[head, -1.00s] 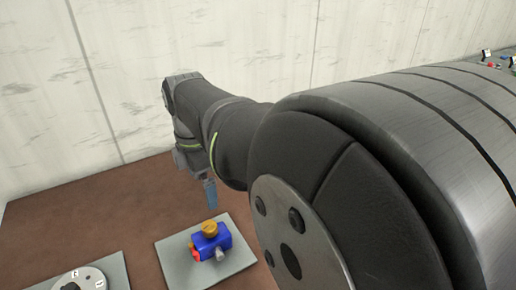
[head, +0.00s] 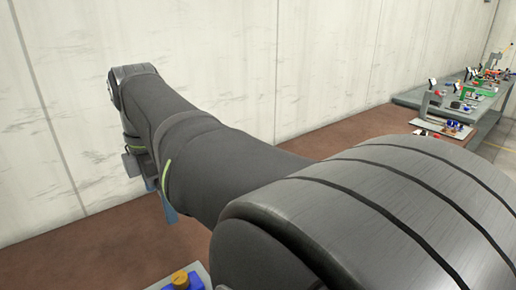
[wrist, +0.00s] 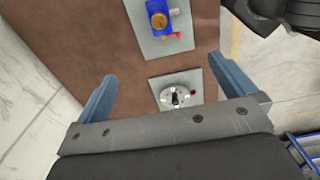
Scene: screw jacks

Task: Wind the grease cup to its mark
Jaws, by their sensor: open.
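The grease cup looks to be the round brass cap (wrist: 159,20) on a blue block (wrist: 166,32) with a red part and a pale stub at its sides. In the head view the brass cap (head: 180,279) shows at the bottom edge, its block mostly cut off. No mark on it can be made out. My gripper (wrist: 162,69) is open and empty, its blue fingers wide apart. It is above the bench, apart from the cup, which lies beyond the fingertips in the wrist view. In the head view only a blue finger (head: 168,208) shows below the wrist.
The block stands on a grey plate (wrist: 187,43). A second grey plate with a round pale dial (wrist: 175,97), dark in its centre, lies nearer the gripper. The brown bench top (head: 70,255) is otherwise clear there. A pale wall (head: 200,60) runs behind. Another cluttered bench (head: 415,98) stands far right.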

